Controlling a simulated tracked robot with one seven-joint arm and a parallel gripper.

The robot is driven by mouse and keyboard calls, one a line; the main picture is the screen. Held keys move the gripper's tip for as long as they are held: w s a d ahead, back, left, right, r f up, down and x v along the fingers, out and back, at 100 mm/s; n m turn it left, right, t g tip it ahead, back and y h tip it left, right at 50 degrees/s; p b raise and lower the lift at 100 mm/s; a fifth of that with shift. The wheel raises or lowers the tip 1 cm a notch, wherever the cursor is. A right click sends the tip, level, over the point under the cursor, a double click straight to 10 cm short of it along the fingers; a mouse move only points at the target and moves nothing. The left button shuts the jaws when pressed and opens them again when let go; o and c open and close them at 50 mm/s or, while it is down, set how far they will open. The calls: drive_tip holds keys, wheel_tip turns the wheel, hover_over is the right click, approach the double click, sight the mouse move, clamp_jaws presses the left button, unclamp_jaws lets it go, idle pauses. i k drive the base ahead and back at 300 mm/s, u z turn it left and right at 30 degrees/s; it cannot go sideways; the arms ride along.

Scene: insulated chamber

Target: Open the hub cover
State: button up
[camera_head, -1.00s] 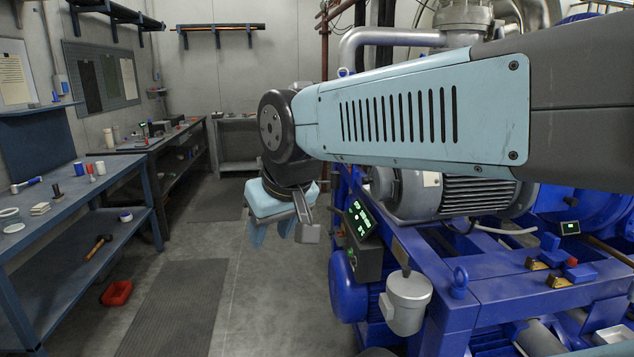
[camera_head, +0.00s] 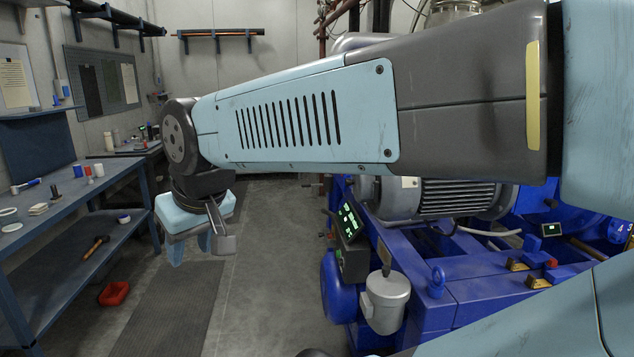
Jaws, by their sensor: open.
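My gripper (camera_head: 192,246) hangs at the left end of my outstretched arm, pointing down, open and seemingly empty. It is above the floor between the left workbench and the blue machine, clear of both. The blue machine frame (camera_head: 470,297) stands at the right, with a grey finned motor (camera_head: 455,197) on top and a grey lidded canister (camera_head: 385,300) at its near corner. I cannot tell which part is the hub cover. My arm hides much of the machine's upper part.
A dark control box with a green-lit screen (camera_head: 350,217) sits on the machine's left side. The left workbench (camera_head: 75,205) carries small items, with a hammer (camera_head: 96,246) on its lower shelf. A red bin (camera_head: 114,293) lies on the floor. The aisle (camera_head: 265,260) is clear.

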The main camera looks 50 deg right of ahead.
sight(363, 185)
drive_tip(key=z, duration=0.1)
drive_tip(key=k, duration=1.1)
drive_tip(key=z, duration=0.3)
drive_tip(key=i, duration=1)
drive_tip(key=u, duration=0.05)
